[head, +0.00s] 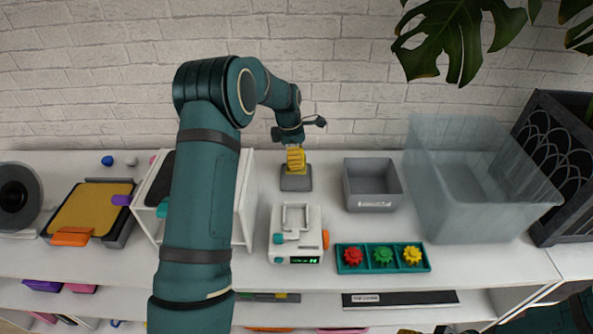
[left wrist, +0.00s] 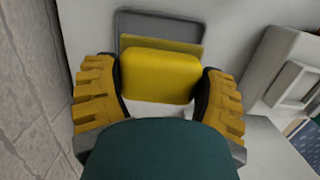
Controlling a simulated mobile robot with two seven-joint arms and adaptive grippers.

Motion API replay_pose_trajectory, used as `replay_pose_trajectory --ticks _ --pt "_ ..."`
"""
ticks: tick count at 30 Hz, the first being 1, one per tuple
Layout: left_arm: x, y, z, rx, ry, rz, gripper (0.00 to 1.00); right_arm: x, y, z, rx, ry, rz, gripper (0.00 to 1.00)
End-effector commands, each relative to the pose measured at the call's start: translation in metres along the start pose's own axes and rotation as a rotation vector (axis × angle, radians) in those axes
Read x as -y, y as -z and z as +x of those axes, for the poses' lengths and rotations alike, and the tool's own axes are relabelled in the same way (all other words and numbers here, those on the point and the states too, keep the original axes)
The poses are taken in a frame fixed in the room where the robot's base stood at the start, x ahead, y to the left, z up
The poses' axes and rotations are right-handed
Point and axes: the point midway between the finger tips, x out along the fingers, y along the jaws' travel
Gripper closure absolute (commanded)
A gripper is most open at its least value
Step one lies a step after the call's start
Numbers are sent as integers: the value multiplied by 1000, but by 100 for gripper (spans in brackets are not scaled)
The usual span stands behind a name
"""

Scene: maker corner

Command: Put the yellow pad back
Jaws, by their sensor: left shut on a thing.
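The yellow pad (left wrist: 160,75) is a block with rounded corners, seen between the two yellow ridged fingers of my left gripper (left wrist: 160,88) in the left wrist view. My left gripper is shut on it. In the head view the left gripper (head: 296,158) points down over a small grey holder (head: 296,184) near the wall; its fingers largely hide the pad there. The grey holder's rim also shows behind the pad in the left wrist view (left wrist: 125,22). I cannot tell whether pad and holder touch. Only a sliver of my right gripper (head: 440,330) shows at the bottom edge.
A white device (head: 297,247) with a handle stands in front of the holder. A grey bin (head: 374,200) and a large clear bin (head: 460,215) stand right. A teal tray (head: 343,271) holds coloured gears. A white open-fronted box (head: 247,205) stands left, partly behind my arm.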

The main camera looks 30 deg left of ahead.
Motion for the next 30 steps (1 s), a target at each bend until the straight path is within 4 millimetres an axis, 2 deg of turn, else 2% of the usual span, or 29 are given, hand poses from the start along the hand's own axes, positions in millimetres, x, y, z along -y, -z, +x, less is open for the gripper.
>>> replay_pose_trajectory --ticks 12,23,24,25,26,30 --pt "0 7 51 1 0 0 65 -4 2 12 -7 0 -1 53" --pt "0 8 53 1 -1 0 65 -4 2 12 -7 0 -1 53" --pt "0 8 54 1 -1 0 17 -4 2 12 -7 0 -1 53" --pt "0 8 53 1 -1 0 6 -4 2 12 -7 0 -1 53" --pt "0 8 53 1 -1 1 0 -4 2 12 -7 0 -1 53" --pt "0 8 53 1 -1 1 0 -4 2 12 -7 0 -1 53"
